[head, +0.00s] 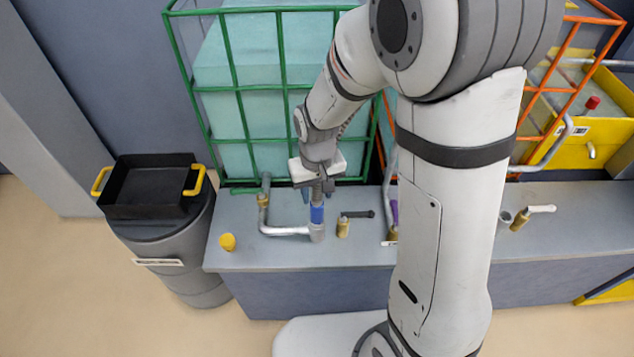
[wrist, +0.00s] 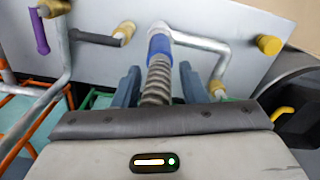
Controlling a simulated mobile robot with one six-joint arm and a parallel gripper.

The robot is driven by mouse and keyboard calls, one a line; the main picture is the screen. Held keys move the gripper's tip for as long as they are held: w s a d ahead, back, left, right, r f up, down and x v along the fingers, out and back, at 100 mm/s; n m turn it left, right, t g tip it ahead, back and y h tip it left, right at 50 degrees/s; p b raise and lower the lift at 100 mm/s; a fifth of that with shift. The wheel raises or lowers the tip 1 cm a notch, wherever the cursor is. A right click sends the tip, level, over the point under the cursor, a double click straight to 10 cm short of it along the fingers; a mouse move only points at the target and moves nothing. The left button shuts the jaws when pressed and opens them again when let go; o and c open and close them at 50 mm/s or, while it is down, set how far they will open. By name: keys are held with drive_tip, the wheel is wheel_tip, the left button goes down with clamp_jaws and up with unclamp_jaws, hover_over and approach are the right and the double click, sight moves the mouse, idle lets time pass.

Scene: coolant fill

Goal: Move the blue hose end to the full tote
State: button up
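The blue hose end (head: 317,213) stands upright on a grey fitting at the end of a bent metal pipe (head: 285,231) on the bench. In the wrist view its blue collar (wrist: 159,46) has a ribbed grey hose (wrist: 157,85) on the near side. My gripper (head: 316,187) is just above the collar. Its fingers (wrist: 158,82) stand on both sides of the ribbed hose, with narrow gaps showing, so it looks open around it. A green-caged tote (head: 250,100) with pale teal contents filling it high stands behind. An orange-caged tote (head: 545,85) is right, partly hidden by my arm.
A yellow cap (head: 227,242) lies on the bench (head: 300,258). Valves with a black handle (head: 357,214), a purple handle (wrist: 40,30) and a white handle (head: 541,209) stand along it. A black tray (head: 150,190) tops a grey bin (head: 185,250) at left. A yellow container (head: 600,145) is at right.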

wheel_tip(320, 180, up, 3)
drive_tip(key=m+p, duration=0.4)
drive_tip(key=shift+m, duration=0.3)
drive_tip(key=c, duration=0.4)
drive_tip(key=r+m+p, duration=0.1)
drive_tip(key=m+p, duration=0.1)
drive_tip(key=m, duration=0.1)
drive_tip(key=shift+r, duration=0.1)
drive_tip(key=c, duration=0.3)
drive_tip(key=m+p, duration=0.2)
drive_tip(key=shift+r+m, duration=0.3)
clamp_jaws()
drive_tip(key=shift+f, duration=0.3)
drive_tip(key=shift+f+b, duration=2.2)
drive_tip(key=shift+f, duration=0.6)
